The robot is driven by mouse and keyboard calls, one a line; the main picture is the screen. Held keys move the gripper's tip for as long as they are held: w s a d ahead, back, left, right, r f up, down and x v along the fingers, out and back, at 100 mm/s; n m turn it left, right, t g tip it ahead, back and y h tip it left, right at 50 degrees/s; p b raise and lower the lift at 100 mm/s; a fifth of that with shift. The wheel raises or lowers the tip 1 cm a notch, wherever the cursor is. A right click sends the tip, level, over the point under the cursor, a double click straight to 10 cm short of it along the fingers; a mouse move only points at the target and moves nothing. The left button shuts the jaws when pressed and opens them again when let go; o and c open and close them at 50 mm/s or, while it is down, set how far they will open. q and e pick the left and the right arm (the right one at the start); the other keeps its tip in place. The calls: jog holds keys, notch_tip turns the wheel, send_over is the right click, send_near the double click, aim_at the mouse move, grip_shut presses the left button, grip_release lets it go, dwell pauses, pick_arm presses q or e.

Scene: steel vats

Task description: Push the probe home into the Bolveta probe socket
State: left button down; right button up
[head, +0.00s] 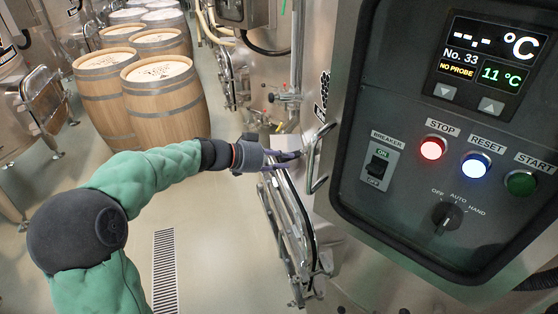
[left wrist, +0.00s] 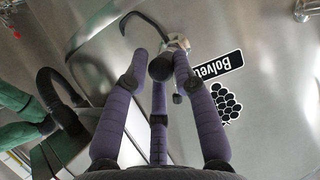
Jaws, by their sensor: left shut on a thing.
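My left gripper (head: 292,156) reaches to the steel vat wall, left of the control panel. In the left wrist view its purple fingers (left wrist: 162,75) are closed around the dark rounded end of the probe (left wrist: 161,67). A pale metal fitting, apparently the probe socket (left wrist: 178,42), shows on the wall just behind the probe. The fingers and the probe's end hide how deep it sits. A Bolveta label (left wrist: 218,66) with a grape mark is beside the fitting. The panel display (head: 485,58) reads dashes, No. 33, NO PROBE and 11 °C. My right gripper does not show.
A steel handle (head: 318,158) stands close to my left gripper, with a hatch (head: 290,225) below. Wooden barrels (head: 165,97) stand at the back left. The floor around the drain grate (head: 165,270) is open.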

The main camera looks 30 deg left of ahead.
pick_arm(q)
jog(key=shift+w+d+f+b, duration=0.1)
jog(key=shift+w+d+b, duration=0.1)
jog(key=shift+d+b, duration=0.15)
jog(key=c, duration=1.3)
grip_release()
jog(key=o, duration=0.4)
jog(key=shift+w, duration=0.1)
jog(key=shift+d, duration=0.1)
jog(key=shift+s+a+r, duration=0.2)
jog(key=shift+s+a, duration=0.05)
jog(key=shift+a, duration=0.1)
jog(key=v, duration=1.1)
jog(key=shift+r, duration=0.1)
